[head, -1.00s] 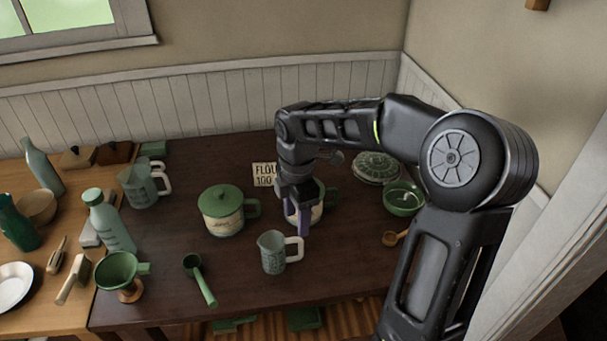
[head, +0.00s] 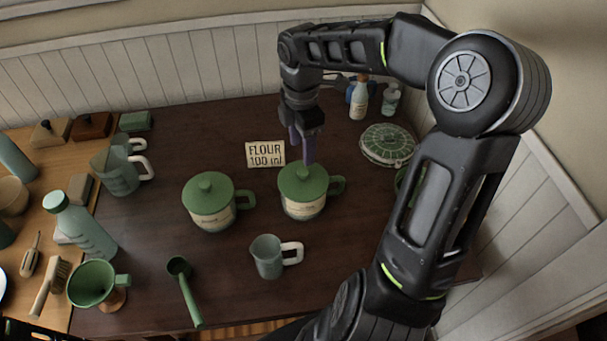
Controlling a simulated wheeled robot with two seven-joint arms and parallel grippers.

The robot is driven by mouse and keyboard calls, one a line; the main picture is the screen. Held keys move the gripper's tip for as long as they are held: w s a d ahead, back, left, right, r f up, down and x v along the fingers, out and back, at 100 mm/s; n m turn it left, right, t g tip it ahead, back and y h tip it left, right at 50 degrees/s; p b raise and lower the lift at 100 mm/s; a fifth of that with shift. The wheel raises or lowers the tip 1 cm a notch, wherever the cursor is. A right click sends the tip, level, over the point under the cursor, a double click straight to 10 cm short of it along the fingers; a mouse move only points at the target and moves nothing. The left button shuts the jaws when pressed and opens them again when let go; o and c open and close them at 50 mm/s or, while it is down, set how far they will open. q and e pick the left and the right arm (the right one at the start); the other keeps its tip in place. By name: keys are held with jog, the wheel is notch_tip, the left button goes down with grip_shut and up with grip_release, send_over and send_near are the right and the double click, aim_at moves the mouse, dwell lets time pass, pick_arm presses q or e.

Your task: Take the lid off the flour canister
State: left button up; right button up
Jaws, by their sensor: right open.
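Two cream canisters with green knobbed lids and green side handles stand on the dark table. The left canister (head: 211,221) has its lid (head: 207,189) on. The right canister (head: 303,208) also has its lid (head: 301,182) on. A sign reading "FLOUR" (head: 265,154) stands behind and between them; the canisters' own labels are too small to read. My right gripper (head: 301,148) points down, open and empty, with its purple fingers just above and behind the right lid's knob. A small gap from the knob seems to show. My left gripper is out of view.
A jug (head: 267,257) stands in front of the right canister, with a green scoop (head: 186,290) to its left. A patterned green dish (head: 388,145) and bottles (head: 358,100) stand at back right. My right arm hides the table's right side.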

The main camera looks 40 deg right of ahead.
aim_at(304, 171)
jog(key=shift+f, duration=1.3)
jog(key=f, duration=0.5)
jog(key=shift+s+d+f+p, duration=0.15)
jog(key=shift+d+p, duration=0.05)
jog(key=shift+p, duration=0.15)
jog(key=shift+c, duration=0.3)
grip_shut()
